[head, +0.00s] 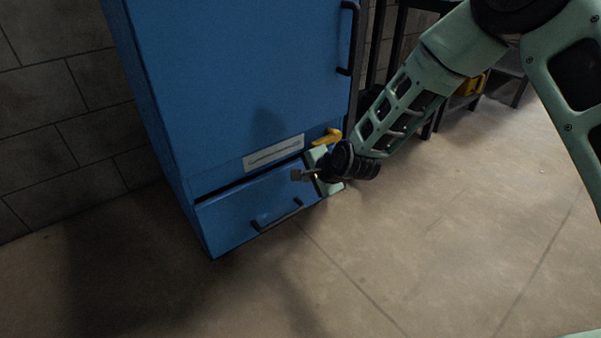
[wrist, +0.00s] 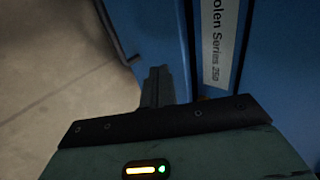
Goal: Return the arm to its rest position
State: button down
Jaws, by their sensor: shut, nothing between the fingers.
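My gripper (head: 297,175) is at the end of my green arm, in front of the lower part of a blue cabinet (head: 235,80). Its fingers are shut with nothing between them. In the wrist view, the closed fingers (wrist: 158,85) point toward the cabinet's blue front. A white label strip (wrist: 220,45) with printed text is beside them. I cannot tell whether the fingertips touch the cabinet.
The cabinet's bottom drawer (head: 235,215) has a dark handle (head: 278,215) and a dark gap along its top. A yellow item (head: 327,137) is near the label. Dark shelving (head: 455,105) stands behind my arm. The floor (head: 440,250) is clear at the right.

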jog(key=s+d+r+n+g+p, duration=0.1)
jog(key=s+r+n+g+p, duration=0.6)
jog(key=s+r, duration=0.95)
jog(key=s+d+r+n+h+p, duration=0.1)
jog(key=s+d+r+n+h, duration=0.2)
jog(key=s, duration=0.4)
jog(key=s+d+r+n+p, duration=0.1)
jog(key=s+d+r+n, duration=0.3)
jog(key=s, duration=0.3)
jog(key=s+d+r+n+h+p, duration=0.1)
jog(key=s+d+r+n+h, duration=0.15)
jog(key=s+n, duration=0.3)
notch_tip(320, 180, up, 39)
jog(key=p, duration=3.7)
jog(key=shift+s+a+f+m+g+y+p, duration=0.2)
jog(key=shift+s+a+m+g+y+p, duration=0.15)
jog(key=shift+s+g+y, duration=0.1)
jog(key=shift+f, duration=0.15)
